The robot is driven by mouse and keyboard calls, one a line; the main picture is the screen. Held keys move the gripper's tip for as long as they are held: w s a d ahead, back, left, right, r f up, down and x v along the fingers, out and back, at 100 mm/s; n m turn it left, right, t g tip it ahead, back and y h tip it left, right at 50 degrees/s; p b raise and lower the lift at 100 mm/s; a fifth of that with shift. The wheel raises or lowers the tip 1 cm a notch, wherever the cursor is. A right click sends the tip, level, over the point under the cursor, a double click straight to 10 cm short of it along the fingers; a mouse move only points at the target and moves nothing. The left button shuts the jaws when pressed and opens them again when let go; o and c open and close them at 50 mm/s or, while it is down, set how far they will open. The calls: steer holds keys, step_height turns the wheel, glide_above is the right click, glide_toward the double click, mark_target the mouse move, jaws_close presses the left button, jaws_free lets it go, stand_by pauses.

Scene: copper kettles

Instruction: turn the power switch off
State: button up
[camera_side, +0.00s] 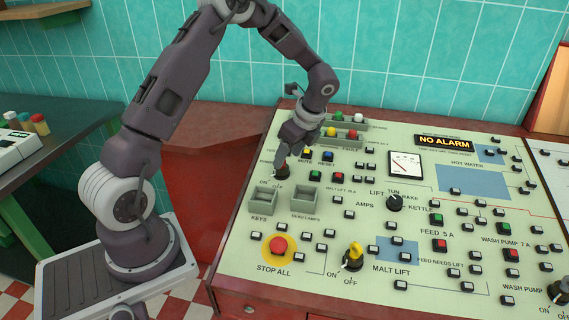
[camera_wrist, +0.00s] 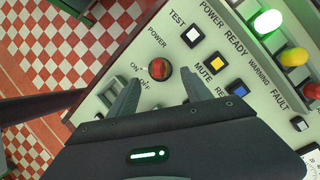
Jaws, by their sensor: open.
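The power switch is a round red knob (camera_wrist: 160,72) on the pale control panel, labelled POWER, with ON and OFF marked on its left and lower left in the wrist view. It is hard to tell which mark it points to. My gripper (camera_wrist: 163,84) is open, with one finger on each side of the knob in this view; I cannot tell whether they touch it. In the side view my gripper (camera_side: 281,161) points down just over the switch (camera_side: 282,173), which is partly hidden by the fingers.
In the wrist view a green READY lamp (camera_wrist: 267,21) is lit, and white TEST (camera_wrist: 193,37), yellow MUTE (camera_wrist: 217,64) and blue RESET (camera_wrist: 238,89) buttons sit right of the knob. Grey trays (camera_side: 263,201) and a red stop button (camera_side: 278,245) lie nearer the front. The alarm display (camera_side: 444,142) reads NO ALARM.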

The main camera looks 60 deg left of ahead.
mark_target(285, 164)
steer(key=x, duration=0.4)
steer(key=shift+f, duration=0.15)
jaws_close()
steer(key=shift+n, duration=0.5)
steer(key=shift+w+n+g+h, duration=0.1)
steer(key=shift+n+g+h, duration=0.25)
steer(key=shift+n, duration=0.6)
steer(key=shift+w+n+g+h, duration=0.15)
steer(key=shift+n+g, duration=0.3)
steer(key=shift+n, duration=0.5)
steer(key=shift+w+a+n+g+h, duration=0.1)
steer(key=shift+n+g+h, duration=0.15)
steer(key=shift+n, duration=0.6)
steer(key=shift+a+n+g+h, duration=0.15)
steer(key=shift+n+h, duration=0.1)
steer(key=shift+n, duration=1.1)
jaws_free()
